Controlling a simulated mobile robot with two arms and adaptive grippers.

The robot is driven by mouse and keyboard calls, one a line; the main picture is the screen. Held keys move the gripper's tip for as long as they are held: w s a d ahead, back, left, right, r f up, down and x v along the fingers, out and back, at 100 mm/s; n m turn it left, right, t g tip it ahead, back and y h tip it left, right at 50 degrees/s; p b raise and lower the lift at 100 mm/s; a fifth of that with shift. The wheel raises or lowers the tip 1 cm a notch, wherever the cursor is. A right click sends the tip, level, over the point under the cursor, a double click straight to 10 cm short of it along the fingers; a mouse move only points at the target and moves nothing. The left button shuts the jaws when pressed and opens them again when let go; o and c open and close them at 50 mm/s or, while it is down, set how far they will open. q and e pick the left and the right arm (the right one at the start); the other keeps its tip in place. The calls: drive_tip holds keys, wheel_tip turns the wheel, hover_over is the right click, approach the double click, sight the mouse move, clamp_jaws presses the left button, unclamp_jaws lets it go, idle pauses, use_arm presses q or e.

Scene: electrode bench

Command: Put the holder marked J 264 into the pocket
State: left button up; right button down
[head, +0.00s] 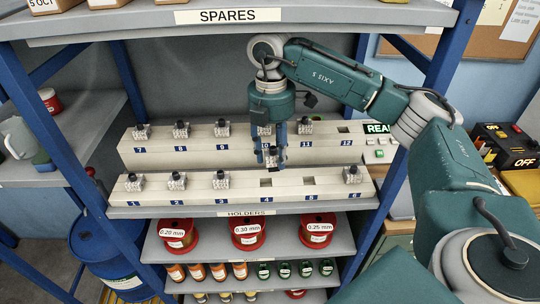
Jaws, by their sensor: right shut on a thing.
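My right gripper (271,163) is shut on a small dark-and-metal holder (271,152). It hangs over the front rack (240,196), above and close to the empty pocket over label 4 (266,183). I cannot tell whether the holder touches the rack. The pocket over label 5 (308,181) is also empty. Other holders stand over labels 1 (132,182), 2 (178,181), 3 (222,180) and 6 (352,175). No J 264 marking is legible at this size. My left gripper is not in view.
The back rack (200,155) bears holders over labels 7, 8, 9 and 11; my gripper partly hides label 10. A SPARES shelf (340,16) overhangs above. Blue posts (42,130) flank the racks. Red spools (178,233) sit below.

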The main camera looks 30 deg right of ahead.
drive_tip(key=shift+w+a+r+m, duration=0.15)
drive_tip(key=shift+w+r+m, duration=0.15)
drive_tip(key=shift+r, duration=0.05)
drive_tip(key=shift+w+a+r, duration=0.15)
drive_tip(key=shift+w, duration=0.35)
drive_tip(key=shift+w+a+f, duration=0.15)
drive_tip(key=shift+w+f, duration=0.15)
drive_tip(key=shift+s+a+f+b, duration=0.2)
drive_tip(key=shift+a+f+b, duration=0.05)
drive_tip(key=shift+f+b, duration=0.45)
drive_tip(key=f+b, duration=0.2)
drive_tip(key=f, duration=0.2)
drive_tip(key=shift+d+f+b, duration=0.1)
drive_tip(key=shift+d+b, duration=0.1)
drive_tip(key=shift+b, duration=0.15)
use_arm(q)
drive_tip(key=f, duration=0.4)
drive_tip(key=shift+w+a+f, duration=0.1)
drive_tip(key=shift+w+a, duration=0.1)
use_arm(e)
drive_tip(key=shift+a, duration=0.1)
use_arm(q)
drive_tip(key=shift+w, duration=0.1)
use_arm(e)
drive_tip(key=shift+s, duration=0.1)
use_arm(q)
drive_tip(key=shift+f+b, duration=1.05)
drive_tip(key=shift+b, duration=0.05)
use_arm(e)
drive_tip(key=shift+f, duration=1.65)
